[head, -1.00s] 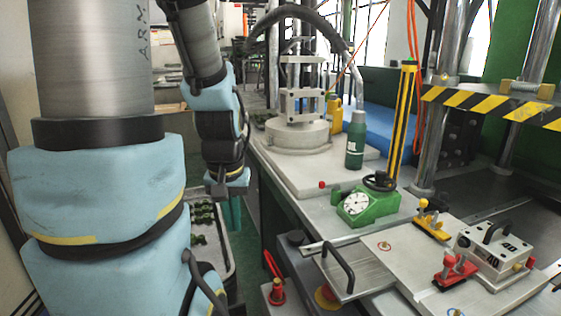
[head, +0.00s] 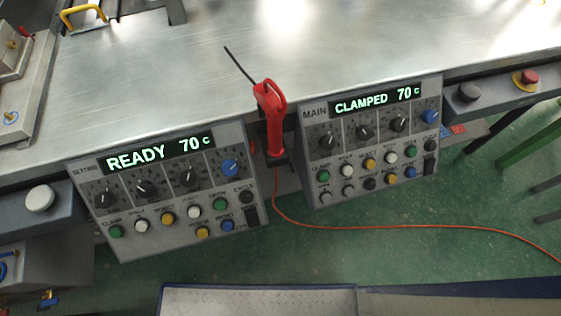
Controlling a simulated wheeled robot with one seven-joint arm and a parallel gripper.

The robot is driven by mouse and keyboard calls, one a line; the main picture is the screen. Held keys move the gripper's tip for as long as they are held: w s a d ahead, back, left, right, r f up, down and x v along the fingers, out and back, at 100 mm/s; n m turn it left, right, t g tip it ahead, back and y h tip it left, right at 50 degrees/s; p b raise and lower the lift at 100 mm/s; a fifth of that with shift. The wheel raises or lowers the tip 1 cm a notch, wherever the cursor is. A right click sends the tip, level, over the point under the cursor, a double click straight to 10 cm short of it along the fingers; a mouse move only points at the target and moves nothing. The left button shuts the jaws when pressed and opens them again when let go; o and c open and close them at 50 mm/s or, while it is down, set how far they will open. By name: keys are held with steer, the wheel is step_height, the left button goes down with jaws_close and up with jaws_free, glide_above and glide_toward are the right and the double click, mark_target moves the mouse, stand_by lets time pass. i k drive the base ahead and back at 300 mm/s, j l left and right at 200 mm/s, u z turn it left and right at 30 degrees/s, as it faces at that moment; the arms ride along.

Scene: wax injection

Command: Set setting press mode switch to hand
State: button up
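The setting press panel (head: 165,190) is the left control box, with a lit display reading READY 70 C. Below the display is a row of rotary knobs: several black ones and a blue knob (head: 230,167) at the right end. The blue knob's white pointer mark is too small to read for its position. The knob labels are not legible, so I cannot tell for sure which is the mode switch. Coloured push buttons and a black rocker switch (head: 250,216) sit below. My gripper is not in view, and nothing covers the panel.
The main press panel (head: 370,140) on the right reads CLAMPED 70 C. A red handheld tool (head: 271,115) stands between the panels, its orange cable (head: 400,227) crossing the green floor. A red emergency button (head: 526,78) is at the right. The metal tabletop (head: 190,60) is mostly bare.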

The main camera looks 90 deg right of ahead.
mark_target(251, 217)
steer(key=k+j+z, duration=0.1)
steer(key=z, duration=1.25)
steer(key=k+j+z, duration=0.1)
steer(key=j, duration=0.2)
steer(key=k+j+z, duration=0.1)
steer(key=j, duration=0.2)
steer(key=k+j+z, duration=0.1)
steer(key=j, duration=0.2)
steer(key=k, duration=0.05)
